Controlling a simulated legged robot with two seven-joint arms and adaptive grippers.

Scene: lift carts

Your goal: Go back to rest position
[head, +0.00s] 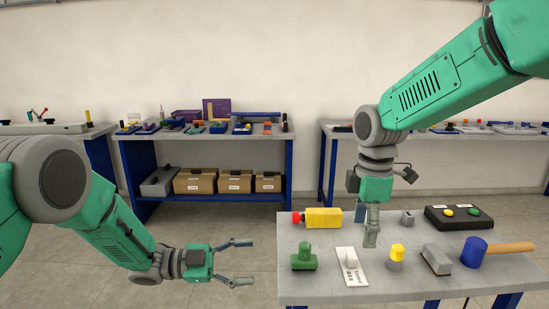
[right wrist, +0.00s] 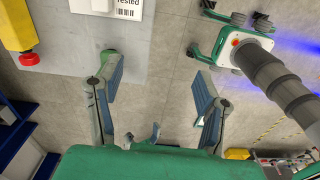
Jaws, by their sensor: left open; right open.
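My left gripper (head: 251,263) is open and empty in the head view, in the free space left of the near table, with its two fingers apart and pointing right. My right gripper (head: 370,238) points down over the near table (head: 318,285), and its fingers look narrow from this side. In the right wrist view my right gripper (right wrist: 158,78) has its fingers spread wide with nothing between them. The floor shows between them, and the table edge is at the left finger.
A shelved bench (head: 205,136) stands behind.

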